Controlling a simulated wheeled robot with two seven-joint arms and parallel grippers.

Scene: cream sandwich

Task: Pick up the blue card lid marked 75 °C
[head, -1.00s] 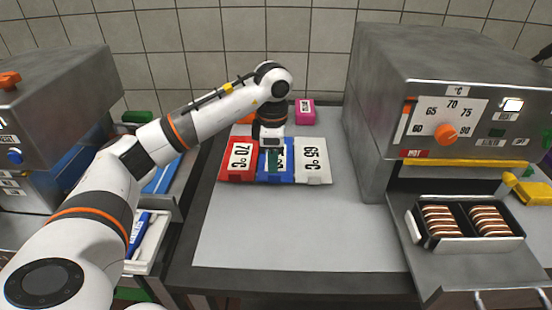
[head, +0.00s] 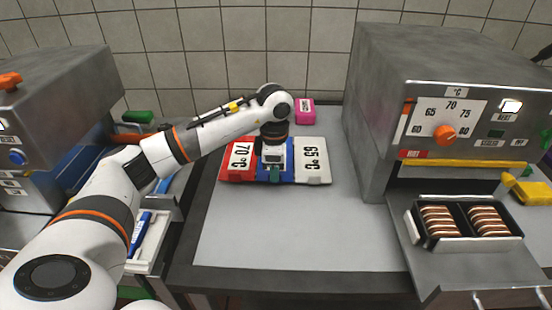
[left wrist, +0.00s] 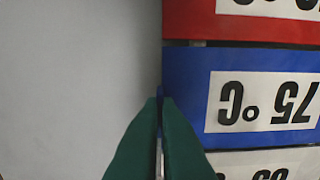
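My right gripper is not in view.
A pink block (head: 304,110) stands behind the lids. The grey table (head: 300,230) is clear in front of them. An oven (head: 440,100) stands on the right, with a tray of sandwiches (head: 467,243) before it. Another machine (head: 50,110) is on the left.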

